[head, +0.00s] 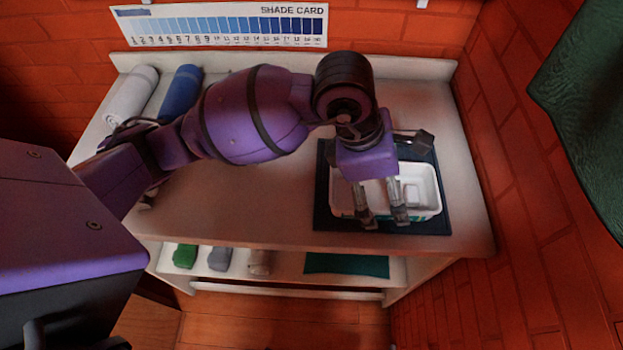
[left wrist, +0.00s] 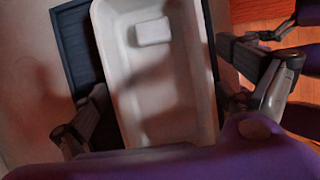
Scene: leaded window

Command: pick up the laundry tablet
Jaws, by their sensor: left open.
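The laundry tablet (head: 411,194) is a small white block lying inside a white tray (head: 432,188), toward its right side in the head view. In the left wrist view the tablet (left wrist: 153,31) lies on the tray floor near the far end. My left gripper (head: 383,216) is open and empty over the tray's near side, pointing down, with its fingers left of the tablet in the head view. In the left wrist view its fingers (left wrist: 170,105) straddle the tray, apart from the tablet. My right gripper is not in view.
The tray sits on a dark blue mat (head: 434,227) on a pale worktop (head: 255,205). White (head: 131,95) and blue (head: 179,93) rolls lie at the back left. A lower shelf holds several folded cloths. A brick wall (head: 525,170) stands close on the right.

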